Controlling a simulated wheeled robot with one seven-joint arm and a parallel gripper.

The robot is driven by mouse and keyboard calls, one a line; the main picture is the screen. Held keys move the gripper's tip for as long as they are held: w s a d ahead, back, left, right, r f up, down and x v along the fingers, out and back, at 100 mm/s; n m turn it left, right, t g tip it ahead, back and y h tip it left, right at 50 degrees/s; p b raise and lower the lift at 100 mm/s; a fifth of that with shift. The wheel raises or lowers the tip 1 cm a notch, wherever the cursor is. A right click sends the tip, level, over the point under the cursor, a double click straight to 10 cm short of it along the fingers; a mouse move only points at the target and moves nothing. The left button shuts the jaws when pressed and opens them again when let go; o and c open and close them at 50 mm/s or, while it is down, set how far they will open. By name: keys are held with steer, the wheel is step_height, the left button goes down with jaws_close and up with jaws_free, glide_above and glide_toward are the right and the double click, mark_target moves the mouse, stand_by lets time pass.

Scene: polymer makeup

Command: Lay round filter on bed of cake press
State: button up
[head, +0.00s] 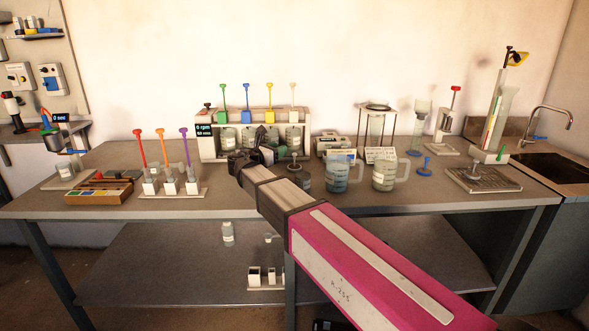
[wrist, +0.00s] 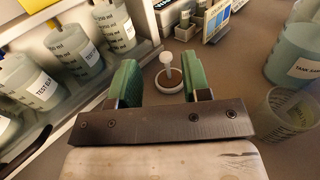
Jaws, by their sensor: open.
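My gripper (head: 262,147) reaches over the middle of the bench toward the rack. In the wrist view its two green fingers (wrist: 164,82) are apart, with nothing held between them. A small round piece (wrist: 170,80) with a white rim, brownish disc and pale upright knob stands on the bench just beyond the fingertips, roughly centred in the gap. It looks like the round filter, but I cannot be sure. The cake press is not clear: a grey plate with an upright knob (head: 482,180) and a red-knobbed stand (head: 449,120) are both at the right.
A rack (head: 207,146) with labelled jars (wrist: 65,50) stands close on the gripper's left in the wrist view. A clear beaker (wrist: 285,112) and a measuring jug (head: 341,172) stand to the right. A blue knobbed piece (head: 427,166) and a sink (head: 555,165) are farther right.

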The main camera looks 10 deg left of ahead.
glide_toward(292, 168)
steer(key=w+r, duration=0.1)
steer(key=r, duration=0.1)
steer(key=w+d+r, duration=0.1)
steer(key=shift+w+d+r, duration=0.1)
steer(key=shift+w+r, duration=0.05)
steer(key=shift+r, duration=0.25)
steer(key=shift+x, duration=3.65)
steer(key=shift+r, duration=0.1)
jaws_close()
